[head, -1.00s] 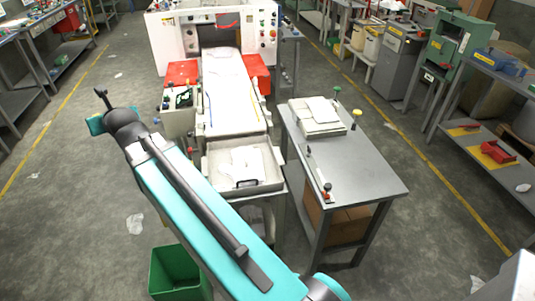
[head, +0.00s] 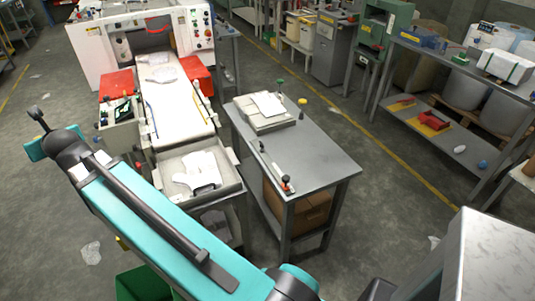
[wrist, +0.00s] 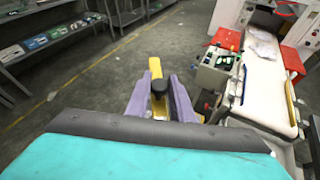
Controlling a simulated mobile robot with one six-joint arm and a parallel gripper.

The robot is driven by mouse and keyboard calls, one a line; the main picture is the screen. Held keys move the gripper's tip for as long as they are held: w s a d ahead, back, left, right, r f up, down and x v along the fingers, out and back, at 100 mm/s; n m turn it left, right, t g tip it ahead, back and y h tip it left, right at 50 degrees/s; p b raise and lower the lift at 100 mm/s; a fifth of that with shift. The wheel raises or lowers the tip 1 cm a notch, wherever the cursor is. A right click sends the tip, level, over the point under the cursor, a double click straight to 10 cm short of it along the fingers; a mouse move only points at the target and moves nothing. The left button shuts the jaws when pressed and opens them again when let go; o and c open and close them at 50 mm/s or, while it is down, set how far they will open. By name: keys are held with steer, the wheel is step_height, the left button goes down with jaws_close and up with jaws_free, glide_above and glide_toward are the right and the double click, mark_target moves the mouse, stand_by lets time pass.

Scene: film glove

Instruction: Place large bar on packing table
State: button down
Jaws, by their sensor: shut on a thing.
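My gripper (wrist: 158,92) shows in the wrist view, with two purple fingers shut on a yellow bar (wrist: 155,68) that has a black knob. Most of this bar is hidden between the fingers, so I cannot tell its full length. In the head view the black knob (head: 35,113) sticks up beyond the end of my arm at the far left. The grey metal table (head: 325,158), which I take as the packing table, stands right of centre in the head view. My gripper is well to its left, apart from it.
A thin bar with knobs (head: 275,170) and a white box (head: 264,112) lie on the table; its right part is bare. A metal tray (head: 230,187) with white sheets adjoins on the left. A white machine (head: 90,50) stands behind; a green bin (head: 140,285) is below my arm.

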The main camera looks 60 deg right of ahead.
steer(key=s+d+f+m+g+h+b, duration=0.2)
steer(key=s+d+f+m+h+b, duration=0.3)
steer(key=d, duration=0.8)
steer(key=s+d+f+m+g+h+b, duration=0.25)
steer(key=d+f, duration=0.55)
steer(key=d, duration=0.6)
steer(key=s+d+f+m+g+h+b, duration=0.1)
steer(key=s+d+f+m+h+b, duration=0.35)
steer(key=d, duration=0.85)
steer(key=s+d+f+m+g+b, duration=0.3)
steer(key=s+d+f+g, duration=0.1)
steer(key=s+d, duration=0.5)
steer(key=s+d+f+m+g+b, duration=0.2)
steer(key=s+d+f+g+b, duration=0.1)
steer(key=s+d, duration=0.5)
steer(key=s+d+f+m+g+b, duration=0.3)
steer(key=s+d, duration=0.6)
steer(key=s, duration=0.4)
step_height(320, 180, down, 3)
steer(key=shift+s+d+r+m+g+b, duration=0.2)
steer(key=shift+s+d+m+g+b, duration=0.3)
steer(key=shift+g, duration=0.55)
steer(key=shift+w+a, duration=0.1)
glide_above(319, 155)
steer(key=shift+w+f+n, duration=0.1)
steer(key=shift+f+n, duration=0.2)
steer(key=shift+f, duration=0.5)
steer(key=shift+f, duration=0.1)
steer(key=shift+f+b, duration=0.3)
steer(key=shift+f, duration=1.3)
